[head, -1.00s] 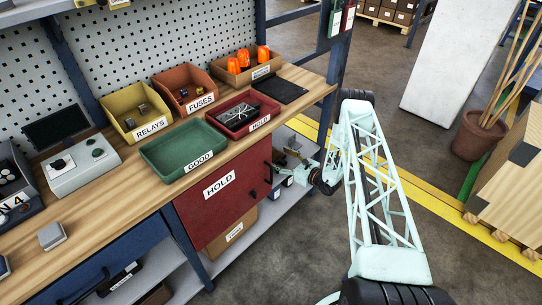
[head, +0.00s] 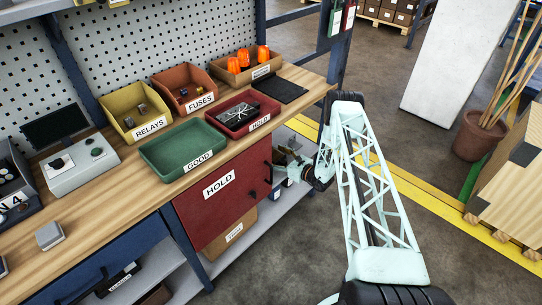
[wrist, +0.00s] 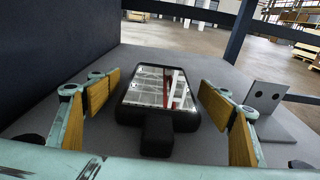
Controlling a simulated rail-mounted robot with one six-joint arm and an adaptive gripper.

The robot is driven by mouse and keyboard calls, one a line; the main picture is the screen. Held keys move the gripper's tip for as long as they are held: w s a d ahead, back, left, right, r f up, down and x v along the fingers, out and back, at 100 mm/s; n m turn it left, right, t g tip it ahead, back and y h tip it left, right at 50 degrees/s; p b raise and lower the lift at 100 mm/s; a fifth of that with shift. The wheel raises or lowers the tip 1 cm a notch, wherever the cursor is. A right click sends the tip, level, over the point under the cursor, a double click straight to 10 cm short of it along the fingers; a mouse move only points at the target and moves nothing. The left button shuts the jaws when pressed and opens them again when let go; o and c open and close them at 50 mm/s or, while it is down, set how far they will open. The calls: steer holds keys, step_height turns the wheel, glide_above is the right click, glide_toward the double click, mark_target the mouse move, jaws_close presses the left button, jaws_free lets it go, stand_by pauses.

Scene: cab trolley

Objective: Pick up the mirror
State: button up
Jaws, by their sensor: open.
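The mirror (wrist: 158,88) lies on the grey shelf in the wrist view, with a reflective rectangular face, a black frame and a black stub toward me. My gripper (wrist: 157,100) is open, with one yellow-padded finger on each side of the mirror and a gap on both sides. In the head view my gripper (head: 292,172) reaches into the lower shelf beside the red HOLD cabinet. The mirror cannot be made out there.
A grey metal bracket (wrist: 262,100) stands on the shelf just right of my gripper. A dark wall (wrist: 60,55) bounds the left. The red HOLD cabinet (head: 220,205) is close to my gripper, under the wooden bench top (head: 120,195).

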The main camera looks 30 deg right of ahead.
steer(key=shift+c, duration=0.3)
steer(key=c, duration=1.1)
steer(key=shift+r, duration=0.1)
steer(key=shift+r+p, duration=0.8)
steer(key=shift+r, duration=4.15)
